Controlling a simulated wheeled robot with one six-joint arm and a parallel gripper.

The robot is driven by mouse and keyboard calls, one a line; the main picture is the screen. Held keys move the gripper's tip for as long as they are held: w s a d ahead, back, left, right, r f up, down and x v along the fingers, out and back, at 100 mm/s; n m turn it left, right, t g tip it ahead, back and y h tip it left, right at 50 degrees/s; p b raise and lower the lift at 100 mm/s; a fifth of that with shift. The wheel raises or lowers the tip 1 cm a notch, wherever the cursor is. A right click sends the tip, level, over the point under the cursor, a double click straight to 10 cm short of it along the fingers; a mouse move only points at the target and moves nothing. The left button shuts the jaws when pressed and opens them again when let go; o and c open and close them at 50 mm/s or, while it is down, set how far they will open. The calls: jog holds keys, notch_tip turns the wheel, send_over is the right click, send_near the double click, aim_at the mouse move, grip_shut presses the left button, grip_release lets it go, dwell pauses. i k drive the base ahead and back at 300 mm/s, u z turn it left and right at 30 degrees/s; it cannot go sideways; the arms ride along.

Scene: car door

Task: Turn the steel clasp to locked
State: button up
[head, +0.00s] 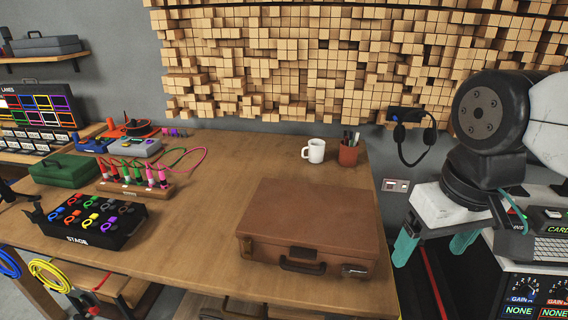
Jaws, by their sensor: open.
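A brown leather case (310,222) lies flat and closed on the wooden table, near its front right. Its front face carries a dark handle (302,266) in the middle. The steel clasp (355,270) is at the right end of the front face. It is small, and I cannot tell its turn position. A darker clasp (246,246) is at the left end. My gripper (435,246) hangs to the right of the case, past the table's right edge. Its teal fingers are apart, with nothing seen between them, and it does not touch the case.
A white mug (314,151) and a pen cup (349,152) stand behind the case. A black box with coloured rings (95,219), a rack of coloured plugs (135,186) and a green box (63,171) are at the left. The table between is clear. Equipment stands at the right.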

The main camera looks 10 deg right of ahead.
aim_at(347, 271)
jog(key=u, duration=1.4)
jog(key=k, duration=1.15)
jog(key=z, duration=1.35)
jog(key=i, duration=0.5)
jog(key=z, duration=0.05)
